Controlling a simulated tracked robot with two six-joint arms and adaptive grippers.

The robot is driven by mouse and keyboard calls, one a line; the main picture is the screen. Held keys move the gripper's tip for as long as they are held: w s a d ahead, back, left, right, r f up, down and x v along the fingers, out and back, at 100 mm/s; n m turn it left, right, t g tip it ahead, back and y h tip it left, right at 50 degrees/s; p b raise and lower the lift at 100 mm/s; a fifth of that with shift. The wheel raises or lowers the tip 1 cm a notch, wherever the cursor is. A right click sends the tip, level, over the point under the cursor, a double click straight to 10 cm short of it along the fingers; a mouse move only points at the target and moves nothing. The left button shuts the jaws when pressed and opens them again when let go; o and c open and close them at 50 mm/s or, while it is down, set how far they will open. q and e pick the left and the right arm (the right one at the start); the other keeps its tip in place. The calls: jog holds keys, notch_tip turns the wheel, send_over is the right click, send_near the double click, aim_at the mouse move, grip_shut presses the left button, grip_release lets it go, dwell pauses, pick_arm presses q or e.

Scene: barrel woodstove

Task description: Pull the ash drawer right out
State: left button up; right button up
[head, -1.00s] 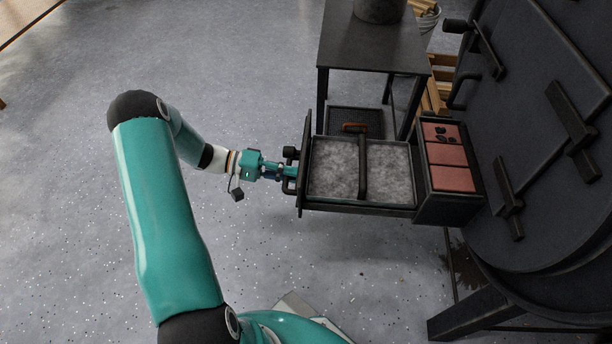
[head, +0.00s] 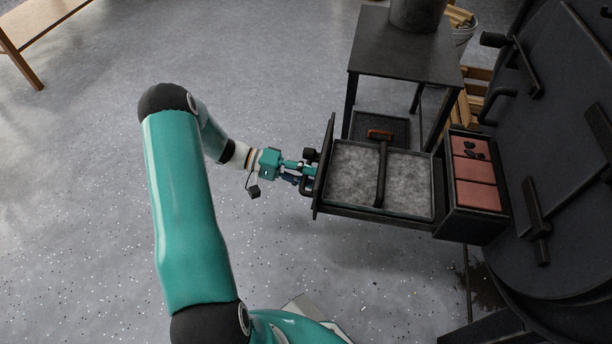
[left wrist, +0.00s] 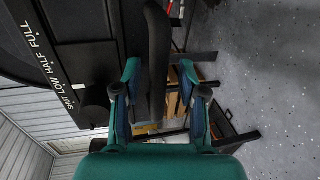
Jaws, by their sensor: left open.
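The ash drawer (head: 323,170) sticks far out to the left from its black housing (head: 472,222) on the stove. It holds a pan of grey ash (head: 352,182), with a dark bar across its middle. My left gripper (head: 306,179) is at the drawer's front plate. In the left wrist view, the black handle (left wrist: 157,50) runs up between the spread fingers of the left gripper (left wrist: 158,98). The fingers stand apart from it on both sides. The drawer front there is marked SHUT LOW HALF FULL. My right gripper is not in view.
A dark metal table (head: 405,50) with a bucket (head: 415,14) stands behind the drawer. Firewood (head: 474,95) lies beside it. The housing top carries red bricks (head: 474,168). The stove (head: 570,160) fills the right side. The floor (head: 90,200) at left is clear.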

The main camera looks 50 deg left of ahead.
pick_arm(q)
jog(key=v, duration=1.2)
jog(key=shift+f, duration=0.1)
